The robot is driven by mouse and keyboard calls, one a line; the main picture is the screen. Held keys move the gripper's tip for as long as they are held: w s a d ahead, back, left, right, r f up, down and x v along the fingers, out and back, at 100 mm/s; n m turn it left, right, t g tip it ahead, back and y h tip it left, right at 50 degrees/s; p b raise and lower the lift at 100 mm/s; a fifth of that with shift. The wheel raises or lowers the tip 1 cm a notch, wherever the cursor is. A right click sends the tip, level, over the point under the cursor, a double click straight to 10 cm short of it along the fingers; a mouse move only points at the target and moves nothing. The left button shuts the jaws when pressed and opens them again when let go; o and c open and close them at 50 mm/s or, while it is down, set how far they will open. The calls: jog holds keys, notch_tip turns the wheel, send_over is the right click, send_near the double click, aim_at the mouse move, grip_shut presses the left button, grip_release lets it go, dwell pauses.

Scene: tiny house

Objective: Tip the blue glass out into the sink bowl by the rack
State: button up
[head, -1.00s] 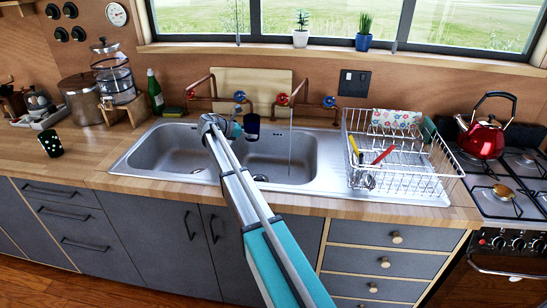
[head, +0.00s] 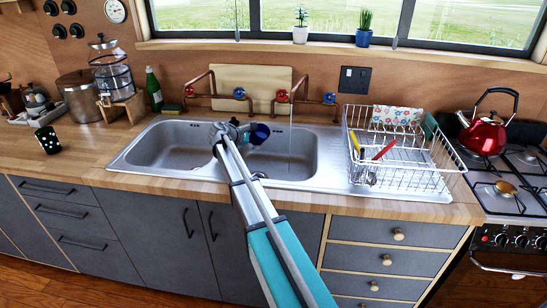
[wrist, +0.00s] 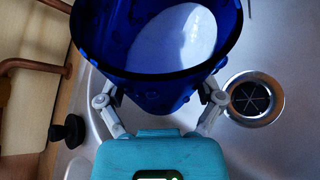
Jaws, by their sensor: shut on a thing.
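The dark blue glass (head: 259,133) is in my gripper (head: 244,132), above the left part of the right sink bowl (head: 292,160), the bowl by the rack. The glass looks tilted in the head view. In the wrist view, the glass (wrist: 150,60) fills the top, with my gripper's fingers (wrist: 160,100) shut on either side of it. A pale oval patch shows inside; I cannot tell whether it is liquid. The bowl's drain (wrist: 253,98) shows to the right of the glass. The wire dish rack (head: 425,178) stands right of the bowl.
The left sink bowl (head: 175,147) is empty. Copper taps (head: 283,95) stand behind the bowls, with a thin vertical line below the right one. A dark spotted cup (head: 47,140) stands far left. A red kettle (head: 483,138) sits on the stove at right.

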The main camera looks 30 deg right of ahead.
aim_at(255, 134)
jog(key=shift+s+f+m+t, duration=0.2)
jog(key=shift+m+t, duration=0.1)
jog(key=shift+m, duration=0.1)
jog(key=shift+f, duration=0.1)
jog(key=shift+w+f+m+t+y+b, duration=0.2)
jog(key=shift+m+t+y+b, duration=0.15)
jog(key=shift+m+t, duration=0.4)
jog(key=shift+r+m+t, duration=0.35)
jog(key=shift+r+m, duration=0.1)
jog(key=shift+r+m+t+p, duration=0.5)
jog(key=shift+r+m+t, duration=0.1)
jog(key=shift+r, duration=0.1)
dwell(0.9)
jog(key=shift+s+d+r+m+t, duration=0.15)
jog(key=shift+s+r+m+t, duration=0.35)
jog(key=shift+s+r+m, duration=0.15)
dwell(0.6)
jog(key=shift+s+d+r+m+t, duration=0.1)
jog(key=shift+s+r+m+t, duration=0.25)
jog(key=shift+r+m+t, duration=0.3)
dwell(1.0)
